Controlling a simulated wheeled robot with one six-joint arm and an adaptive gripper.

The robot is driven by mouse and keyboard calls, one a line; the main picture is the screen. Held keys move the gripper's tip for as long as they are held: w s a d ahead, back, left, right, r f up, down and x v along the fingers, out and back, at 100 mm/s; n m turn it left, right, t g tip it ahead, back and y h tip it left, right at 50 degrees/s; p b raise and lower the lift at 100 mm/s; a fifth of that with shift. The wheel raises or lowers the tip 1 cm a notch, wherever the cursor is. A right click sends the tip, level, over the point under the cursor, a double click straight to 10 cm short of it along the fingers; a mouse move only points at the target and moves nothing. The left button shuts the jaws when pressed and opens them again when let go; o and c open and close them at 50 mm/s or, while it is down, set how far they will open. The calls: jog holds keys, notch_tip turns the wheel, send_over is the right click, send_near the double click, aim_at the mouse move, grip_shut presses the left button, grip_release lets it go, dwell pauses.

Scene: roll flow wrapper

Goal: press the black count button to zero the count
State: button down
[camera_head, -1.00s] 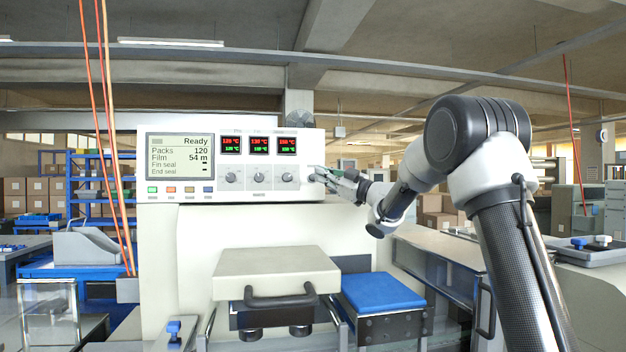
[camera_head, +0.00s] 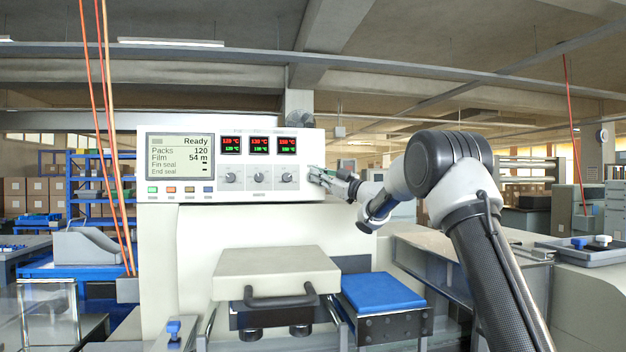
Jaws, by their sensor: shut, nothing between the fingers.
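The white control panel (camera_head: 215,140) has a screen (camera_head: 180,156) at left reading Ready, Packs 120, Film 54 m. My gripper (camera_head: 315,175) is shut and empty, its tips at the panel's right end, right of the three round knobs (camera_head: 259,177). The fingers overlap the panel's edge in the picture; I cannot tell whether they touch it. I cannot make out the black count button; the fingers cover part of the panel's right end.
Small coloured buttons (camera_head: 171,189) sit under the screen. Three red-and-green displays (camera_head: 259,145) are above the knobs. Below the panel are a pale block with a black handle (camera_head: 280,298) and a blue pad (camera_head: 382,292). Orange cables (camera_head: 108,130) hang at left.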

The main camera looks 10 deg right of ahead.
jog(key=shift+w, duration=0.6)
dwell(1.1)
jog(key=shift+w, duration=0.4)
jog(key=shift+w, duration=0.45)
dwell(0.5)
jog(key=shift+s, duration=0.85)
jog(key=s, duration=0.5)
dwell(0.3)
